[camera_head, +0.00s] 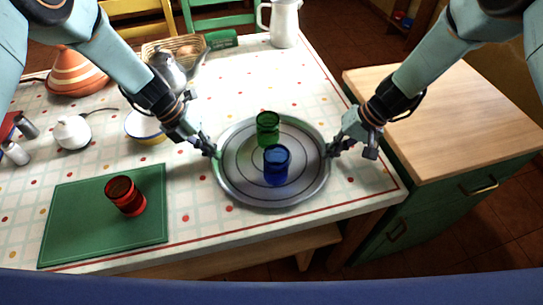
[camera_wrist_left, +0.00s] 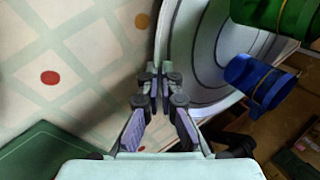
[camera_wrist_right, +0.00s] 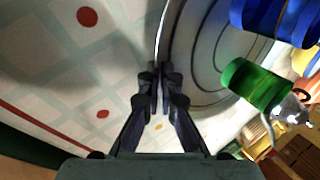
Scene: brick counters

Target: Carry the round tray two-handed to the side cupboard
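The round metal tray (camera_head: 232,190) is over the near right part of the checked table, carrying a green glass (camera_head: 268,128) and a blue glass (camera_head: 277,165), both upright. My left gripper (camera_head: 214,152) is shut on the tray's left rim; the left wrist view shows its fingers (camera_wrist_left: 160,75) closed at the rim. My right gripper (camera_head: 334,150) is shut on the right rim, with its fingers (camera_wrist_right: 158,72) together there in the right wrist view. Shadow beside the rim suggests the tray is a little above the cloth. The side cupboard (camera_head: 450,105), green with a wooden top, stands at the right.
The cupboard top is bare. A red glass (camera_head: 126,196) stands on a green mat (camera_head: 75,220) at the left. A bowl (camera_head: 145,126), a silver teapot (camera_head: 167,68), a basket (camera_head: 188,55) and a white jug (camera_head: 285,24) are further back. A bench (camera_head: 310,243) is below the table's front edge.

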